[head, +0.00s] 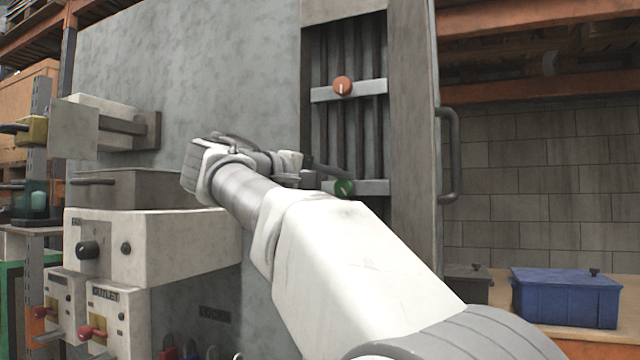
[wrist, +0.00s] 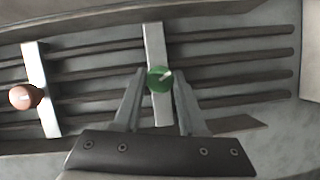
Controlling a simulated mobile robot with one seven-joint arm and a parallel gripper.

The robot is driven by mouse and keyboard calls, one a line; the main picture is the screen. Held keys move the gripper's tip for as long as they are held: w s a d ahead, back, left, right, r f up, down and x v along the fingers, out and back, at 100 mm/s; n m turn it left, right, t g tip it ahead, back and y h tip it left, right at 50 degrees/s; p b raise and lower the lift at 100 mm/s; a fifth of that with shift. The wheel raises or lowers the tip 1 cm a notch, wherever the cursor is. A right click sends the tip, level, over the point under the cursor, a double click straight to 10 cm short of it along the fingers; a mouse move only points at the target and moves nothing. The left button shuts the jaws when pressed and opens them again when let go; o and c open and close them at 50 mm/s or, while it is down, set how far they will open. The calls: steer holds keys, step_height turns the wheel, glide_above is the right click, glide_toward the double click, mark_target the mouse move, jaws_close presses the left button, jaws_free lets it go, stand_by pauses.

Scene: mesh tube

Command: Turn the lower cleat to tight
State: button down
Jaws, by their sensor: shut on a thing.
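The lower cleat is a green round knob (wrist: 159,79) with a pale pointer mark, on the lower light crossbar (wrist: 154,45). It also shows in the head view (head: 344,188), just right of my gripper. My gripper (wrist: 158,76) is shut on the green knob, with one finger on each side of it. In the head view my wrist hides most of the gripper and part of the lower crossbar (head: 374,187). The upper cleat is an orange-red knob (head: 343,86) on the upper crossbar (head: 368,90). It shows at the left of the wrist view (wrist: 25,97).
Dark vertical bars stand behind the crossbars in a recess of the grey panel (head: 230,80). A handle (head: 449,155) juts out at the panel's right edge. Control boxes (head: 150,245) stand at the lower left. A blue bin (head: 566,296) sits on a shelf at the right.

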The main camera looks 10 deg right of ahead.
steer(key=m+y, duration=0.1)
steer(key=m, duration=0.1)
steer(key=m+y, duration=0.1)
steer(key=m, duration=0.2)
steer(key=shift+d+y, duration=0.1)
steer(key=shift+y, duration=0.3)
stand_by(0.5)
steer(key=shift+c, duration=2.3)
jaws_free()
steer(key=shift+r, duration=0.1)
steer(key=shift+s, duration=0.1)
steer(key=p+v, duration=0.2)
steer(key=v, duration=1.5)
steer(key=shift+r, duration=0.15)
